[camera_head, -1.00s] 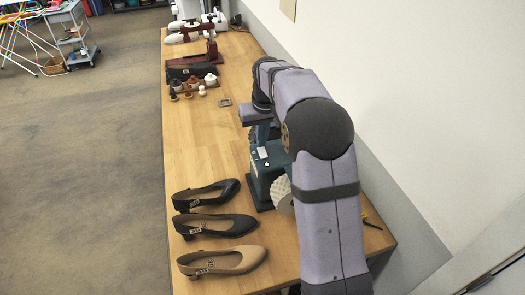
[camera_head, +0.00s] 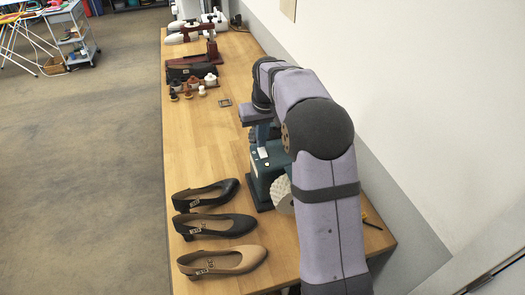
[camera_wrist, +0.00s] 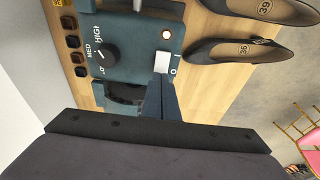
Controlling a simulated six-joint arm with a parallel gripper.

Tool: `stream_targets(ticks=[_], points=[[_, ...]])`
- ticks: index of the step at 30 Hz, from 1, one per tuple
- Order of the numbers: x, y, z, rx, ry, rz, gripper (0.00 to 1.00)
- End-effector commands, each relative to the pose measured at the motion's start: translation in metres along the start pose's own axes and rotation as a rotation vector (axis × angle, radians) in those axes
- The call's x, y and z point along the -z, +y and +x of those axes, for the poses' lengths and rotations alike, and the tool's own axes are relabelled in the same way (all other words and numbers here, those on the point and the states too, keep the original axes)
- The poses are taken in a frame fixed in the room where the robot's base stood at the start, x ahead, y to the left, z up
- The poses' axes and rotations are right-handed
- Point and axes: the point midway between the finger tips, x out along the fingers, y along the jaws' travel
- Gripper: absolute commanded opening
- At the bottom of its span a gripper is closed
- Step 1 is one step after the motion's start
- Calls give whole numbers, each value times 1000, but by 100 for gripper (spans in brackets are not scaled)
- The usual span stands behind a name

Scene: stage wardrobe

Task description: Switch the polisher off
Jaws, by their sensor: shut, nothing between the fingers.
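The teal polisher (camera_head: 257,188) stands on the wooden bench, partly hidden behind my arm, with a pale round buffing wheel (camera_head: 283,194) at its near side.
Two dark shoes (camera_head: 215,225) and a tan shoe (camera_head: 222,262) lie left of the polisher. Several small bottles (camera_head: 193,86) and a dark red stand (camera_head: 212,50) are farther back. The wall is close on the right.

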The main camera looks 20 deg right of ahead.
Motion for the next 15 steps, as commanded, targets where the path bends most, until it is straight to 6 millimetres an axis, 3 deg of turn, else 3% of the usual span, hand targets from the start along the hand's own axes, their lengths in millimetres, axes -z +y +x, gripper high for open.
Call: stream_targets(ticks=[15], points=[[-1,0,4,0,0,0,0]])
